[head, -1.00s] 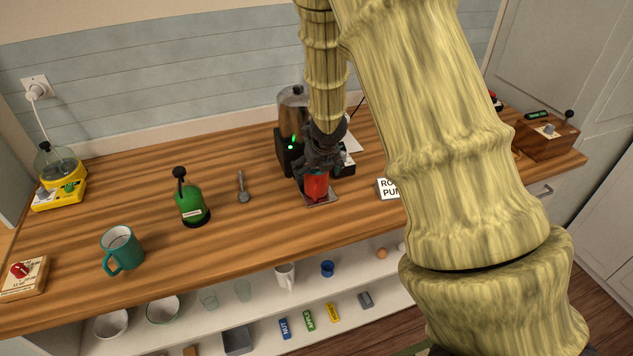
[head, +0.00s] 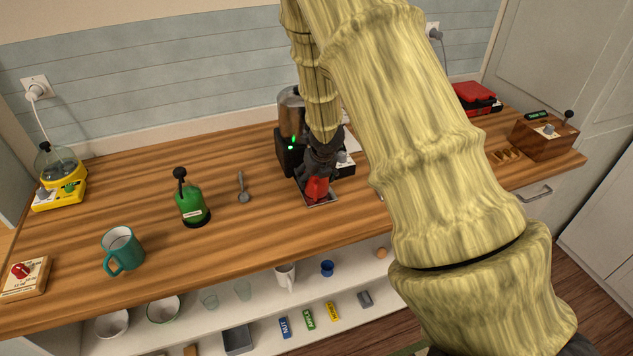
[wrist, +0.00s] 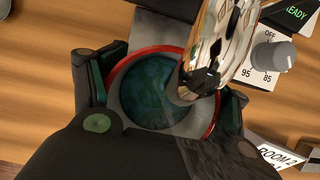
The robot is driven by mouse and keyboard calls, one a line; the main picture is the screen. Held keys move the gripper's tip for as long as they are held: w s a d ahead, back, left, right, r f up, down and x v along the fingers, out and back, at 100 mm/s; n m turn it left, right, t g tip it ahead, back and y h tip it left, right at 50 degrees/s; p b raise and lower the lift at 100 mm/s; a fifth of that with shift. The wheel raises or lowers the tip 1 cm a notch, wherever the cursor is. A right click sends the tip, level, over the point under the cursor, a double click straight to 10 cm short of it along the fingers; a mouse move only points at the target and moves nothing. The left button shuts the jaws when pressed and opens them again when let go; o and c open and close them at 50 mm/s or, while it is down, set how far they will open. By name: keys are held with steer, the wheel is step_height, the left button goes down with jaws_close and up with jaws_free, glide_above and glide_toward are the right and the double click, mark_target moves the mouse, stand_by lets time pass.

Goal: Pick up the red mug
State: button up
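The red mug (head: 317,191) stands on a small grey plate (head: 325,203) in front of the black and chrome machine, partly hidden by my gripper (head: 318,186). In the wrist view I look down on the mug's red rim (wrist: 150,50), with a dark blue-green inside. The fingers of my gripper (wrist: 162,95) are spread wide, one on each side of the mug. They are close to its wall; whether they touch it I cannot tell. The mug's handle does not show clearly.
The machine (head: 290,125) with a green light is close behind the mug, and its chrome part (wrist: 215,45) overhangs the rim. A green canister (head: 191,204), a spoon (head: 242,188) and a teal mug (head: 122,250) are to the left. A wooden box (head: 545,138) is far right.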

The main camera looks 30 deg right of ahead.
mark_target(321, 191)
steer(key=shift+f, duration=0.1)
steer(key=c, duration=0.3)
steer(key=shift+c, duration=0.2)
steer(key=shift+r, duration=0.5)
steer(key=c, duration=0.6)
steer(key=shift+r+b, duration=0.1)
steer(key=shift+b, duration=0.2)
jaws_close()
steer(key=s+b, duration=0.1)
steer(key=s, duration=0.2)
steer(key=s+a+b, duration=0.1)
steer(key=s+b, duration=0.1)
steer(key=shift+s+a, duration=0.2)
steer(key=shift+s, duration=0.2)
steer(key=shift+s+a+r+b, duration=0.1)
steer(key=shift+s+a+b, duration=0.55)
steer(key=shift+s, duration=1.25)
steer(key=shift+s+a+b, duration=0.3)
steer(key=shift+s+b, duration=0.8)
steer(key=shift+s, duration=0.85)
steer(key=shift+s+a+r+b, duration=0.1)
steer(key=shift+s+a+b, duration=0.55)
steer(key=shift+s, duration=1.25)
steer(key=shift+d, duration=0.15)
